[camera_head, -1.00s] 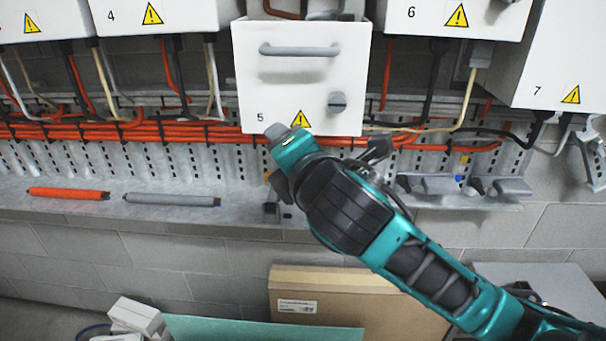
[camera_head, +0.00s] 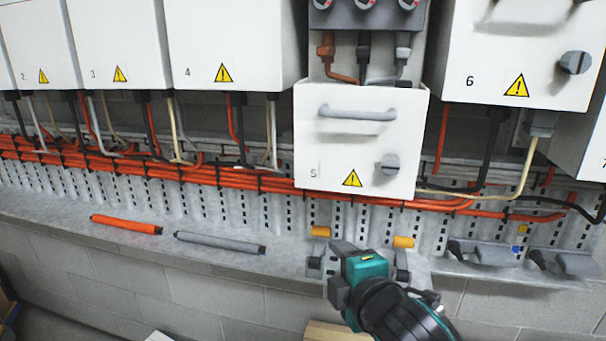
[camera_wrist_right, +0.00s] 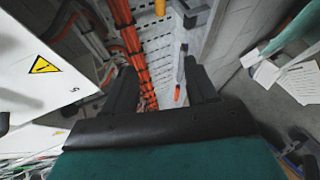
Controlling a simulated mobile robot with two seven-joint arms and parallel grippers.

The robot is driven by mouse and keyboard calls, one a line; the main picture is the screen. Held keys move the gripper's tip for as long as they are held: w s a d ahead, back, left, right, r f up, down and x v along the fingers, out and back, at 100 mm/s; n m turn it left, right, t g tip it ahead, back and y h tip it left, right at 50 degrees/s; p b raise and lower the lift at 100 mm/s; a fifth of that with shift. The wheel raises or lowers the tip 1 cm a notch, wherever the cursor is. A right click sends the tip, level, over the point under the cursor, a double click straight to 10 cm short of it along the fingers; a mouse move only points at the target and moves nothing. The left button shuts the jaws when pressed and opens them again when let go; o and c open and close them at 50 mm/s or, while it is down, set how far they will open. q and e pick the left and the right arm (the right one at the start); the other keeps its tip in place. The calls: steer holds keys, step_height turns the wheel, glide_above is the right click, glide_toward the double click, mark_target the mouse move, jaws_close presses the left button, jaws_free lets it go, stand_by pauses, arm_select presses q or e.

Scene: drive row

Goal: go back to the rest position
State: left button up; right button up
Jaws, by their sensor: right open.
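My right gripper (camera_head: 338,268) is low in the head view, in front of the shelf ledge and below box 5. In the right wrist view its two dark fingers (camera_wrist_right: 160,88) stand apart with nothing held between them. The teal and black wrist behind it runs out of the bottom edge. My left gripper is in neither view.
White box 5 (camera_head: 360,150) hangs above my gripper, beside box 6 (camera_head: 510,50). An orange rod (camera_head: 126,225) and a grey rod (camera_head: 218,243) lie on the ledge (camera_head: 60,215). Orange cables (camera_head: 230,178) run along the perforated rail. Grey holders (camera_head: 480,252) sit at right.

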steer(key=s+d+f+m+g, duration=0.1)
steer(key=s+d+f+m, duration=0.2)
steer(key=f, duration=0.6)
steer(key=s+d+f+m+g, duration=0.1)
steer(key=s+d+f+m, duration=0.2)
steer(key=s+f+m, duration=0.5)
steer(key=s+d+f+m+g+h, duration=0.1)
steer(key=s+d+f+m, duration=0.2)
steer(key=s+f+m, duration=0.3)
step_height(320, 180, down, 4)
steer(key=shift+s+d+f, duration=0.15)
steer(key=shift+s, duration=0.5)
